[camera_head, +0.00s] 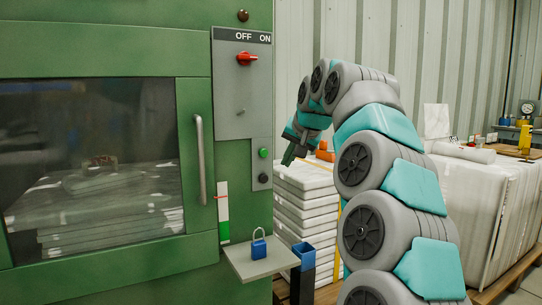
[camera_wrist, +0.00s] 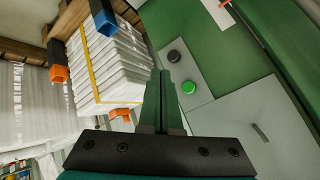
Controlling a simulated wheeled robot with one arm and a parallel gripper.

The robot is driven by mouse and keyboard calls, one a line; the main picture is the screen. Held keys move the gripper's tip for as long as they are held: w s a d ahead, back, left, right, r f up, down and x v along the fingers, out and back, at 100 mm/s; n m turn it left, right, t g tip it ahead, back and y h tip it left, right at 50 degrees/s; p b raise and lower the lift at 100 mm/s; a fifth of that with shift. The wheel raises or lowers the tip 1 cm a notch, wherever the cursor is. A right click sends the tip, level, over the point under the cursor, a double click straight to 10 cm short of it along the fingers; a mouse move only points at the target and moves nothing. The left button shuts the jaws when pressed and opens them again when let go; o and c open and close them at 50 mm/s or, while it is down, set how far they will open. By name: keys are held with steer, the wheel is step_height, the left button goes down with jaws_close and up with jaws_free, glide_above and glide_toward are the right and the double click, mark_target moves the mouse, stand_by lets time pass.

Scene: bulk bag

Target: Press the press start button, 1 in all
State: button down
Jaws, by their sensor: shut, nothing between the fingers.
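A green round button (camera_head: 263,153) sits on a grey panel on the green machine (camera_head: 110,40), above a black button (camera_head: 263,178). No label shows on either button; the green one looks like the press start button. In the wrist view the green button (camera_wrist: 188,87) lies just right of my fingertips, and the black button (camera_wrist: 174,56) is above it in the picture. My gripper (camera_head: 287,161) is shut and empty, to the right of the green button and apart from it in the head view. Its fingers (camera_wrist: 163,76) are together in the wrist view.
A red OFF/ON switch (camera_head: 247,58) and a door handle (camera_head: 200,158) stick out from the machine. A small shelf (camera_head: 262,263) holds a blue padlock (camera_head: 259,246). Stacked white bags (camera_head: 305,205) stand behind my gripper.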

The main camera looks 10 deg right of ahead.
mark_target(264, 153)
steer(key=shift+w+a, duration=0.1)
steer(key=w+a+p, duration=0.2)
steer(key=w+p, duration=0.4)
steer(key=w, duration=0.2)
steer(key=shift+a, duration=0.3)
steer(key=shift+w+p, duration=0.15)
steer(key=shift+p, duration=0.15)
stand_by(1.8)
steer(key=shift+w+a, duration=0.15)
steer(key=shift+w, duration=0.15)
